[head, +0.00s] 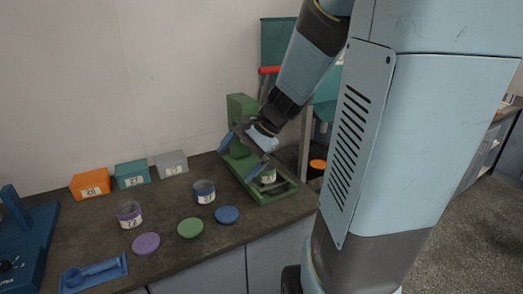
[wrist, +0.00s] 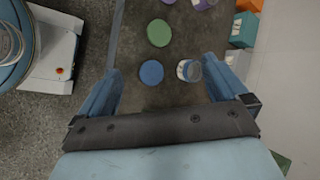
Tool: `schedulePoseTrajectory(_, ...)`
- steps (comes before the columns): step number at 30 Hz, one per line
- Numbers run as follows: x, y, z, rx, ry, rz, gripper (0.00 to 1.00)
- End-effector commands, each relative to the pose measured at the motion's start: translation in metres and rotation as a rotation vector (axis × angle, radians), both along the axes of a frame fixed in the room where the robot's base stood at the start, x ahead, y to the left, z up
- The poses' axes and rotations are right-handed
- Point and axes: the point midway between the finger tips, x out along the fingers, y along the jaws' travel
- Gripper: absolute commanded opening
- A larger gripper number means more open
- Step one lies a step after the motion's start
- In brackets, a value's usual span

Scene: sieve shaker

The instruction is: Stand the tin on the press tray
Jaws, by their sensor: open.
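A small tin with a green band and a pale label (head: 268,176) appears upright on the tray (head: 272,194) of the green press (head: 238,109). My gripper (head: 247,154) is open in front of the press column, its blue fingers spread. One finger is close to the tin's top in the head view; I cannot tell whether they touch. In the wrist view my gripper (wrist: 165,85) is open with nothing held between its fingers. The tin is not visible there.
A blue-banded jar (head: 204,191) and a purple-banded jar (head: 129,213) stand on the counter. Purple (head: 146,244), green (head: 190,228) and blue (head: 227,215) lids lie nearby. Orange (head: 90,184), teal (head: 132,174) and grey (head: 171,164) bins line the wall. A blue scoop tray (head: 94,273) lies front left.

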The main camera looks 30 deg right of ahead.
Motion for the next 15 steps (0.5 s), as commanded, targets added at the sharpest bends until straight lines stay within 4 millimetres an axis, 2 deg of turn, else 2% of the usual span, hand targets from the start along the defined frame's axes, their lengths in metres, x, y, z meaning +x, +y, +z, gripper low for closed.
schedulePoseTrajectory(1,-0.011,0.007,0.008,-0.057,-0.030,0.064,1.00)
schedulePoseTrajectory(6,-0.044,0.019,0.026,-0.261,-0.124,0.271,1.00)
schedulePoseTrajectory(15,-0.096,0.021,0.059,-0.628,-0.311,0.596,1.00)
